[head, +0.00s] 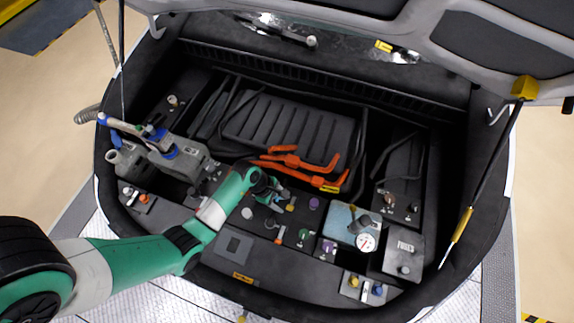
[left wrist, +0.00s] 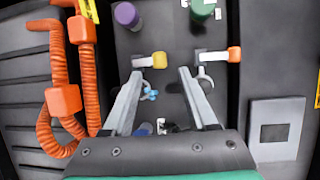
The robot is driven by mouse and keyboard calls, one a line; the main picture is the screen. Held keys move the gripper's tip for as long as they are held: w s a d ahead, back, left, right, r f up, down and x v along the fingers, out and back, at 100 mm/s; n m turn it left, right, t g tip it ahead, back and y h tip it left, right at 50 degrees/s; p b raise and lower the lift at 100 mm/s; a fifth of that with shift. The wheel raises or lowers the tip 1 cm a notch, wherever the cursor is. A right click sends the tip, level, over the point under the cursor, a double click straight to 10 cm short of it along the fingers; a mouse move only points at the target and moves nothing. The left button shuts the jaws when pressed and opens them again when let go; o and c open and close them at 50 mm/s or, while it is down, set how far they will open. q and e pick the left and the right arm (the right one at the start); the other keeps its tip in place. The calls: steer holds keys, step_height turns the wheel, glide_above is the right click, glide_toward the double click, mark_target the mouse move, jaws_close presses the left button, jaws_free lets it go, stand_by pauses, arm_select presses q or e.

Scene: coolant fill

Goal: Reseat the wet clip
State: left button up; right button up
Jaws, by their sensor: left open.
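My left gripper (head: 272,192) is over the black panel at the front of the bay. In the left wrist view its two fingers (left wrist: 161,72) are apart, with nothing gripped. A small light-blue clip-like piece (left wrist: 150,93) shows between the fingers, close to the left one. A yellow-tabbed fitting (left wrist: 157,60) lies just beyond the fingertips. A grey open-ended clip (left wrist: 205,76) sits right of the right finger, below an orange-tabbed fitting (left wrist: 232,54). I cannot tell which piece is wet. My right gripper is out of view.
Orange cables (head: 290,160) lie behind the gripper. A grey pump-like unit (head: 178,158) stands at left. The raised lid overhangs the back.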

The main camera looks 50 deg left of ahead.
mark_target(288, 206)
arm_select(q)
steer(key=b+x, duration=0.1)
steer(key=x, duration=0.4)
jaws_close()
